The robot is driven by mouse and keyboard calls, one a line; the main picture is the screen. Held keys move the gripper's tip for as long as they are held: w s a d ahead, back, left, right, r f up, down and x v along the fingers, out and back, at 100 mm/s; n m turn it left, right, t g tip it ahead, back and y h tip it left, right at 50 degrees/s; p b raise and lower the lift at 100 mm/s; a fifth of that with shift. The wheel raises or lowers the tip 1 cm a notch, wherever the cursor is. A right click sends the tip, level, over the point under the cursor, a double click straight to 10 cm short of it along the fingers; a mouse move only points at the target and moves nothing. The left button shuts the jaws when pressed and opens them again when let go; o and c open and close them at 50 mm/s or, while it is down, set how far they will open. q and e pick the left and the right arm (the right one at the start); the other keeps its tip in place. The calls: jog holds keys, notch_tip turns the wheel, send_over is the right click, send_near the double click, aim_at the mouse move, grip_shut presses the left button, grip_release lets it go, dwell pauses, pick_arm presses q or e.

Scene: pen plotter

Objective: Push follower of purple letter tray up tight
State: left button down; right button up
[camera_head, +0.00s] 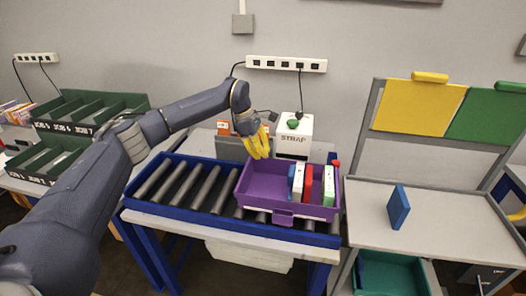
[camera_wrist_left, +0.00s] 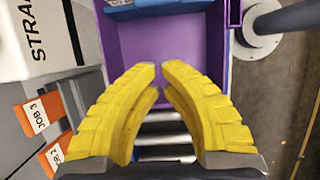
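The purple letter tray (camera_head: 262,190) sits on the roller conveyor; its left part is empty. Several thin upright blocks, blue, white, red and green, stand in its right part, the blue one (camera_head: 292,180) leftmost. I cannot clearly tell the follower apart from these blocks. My left gripper (camera_head: 260,146) is over the tray's back left part, left of the blocks. In the left wrist view its yellow fingers (camera_wrist_left: 159,68) are drawn nearly together, a narrow gap at the tips and nothing between them. The purple tray floor (camera_wrist_left: 150,42) lies beyond, a blue edge at the top. My right gripper does not show.
A white STRAP box (camera_head: 293,132) with a green knob stands behind the tray. Conveyor rollers (camera_head: 190,185) left of the tray are bare. At right, a blue block (camera_head: 398,207) stands on a grey table (camera_head: 440,222). Green sorting bins (camera_head: 90,112) stand at left.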

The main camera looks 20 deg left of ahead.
aim_at(293, 169)
pick_arm(q)
jog(key=w+d+f, duration=0.1)
jog(key=d+f, duration=0.5)
jog(key=shift+d+f, duration=0.15)
jog(key=shift+d, duration=0.05)
dwell(0.4)
jog(key=d, duration=0.5)
jog(key=shift+w, duration=0.4)
jog(key=shift+a, duration=0.1)
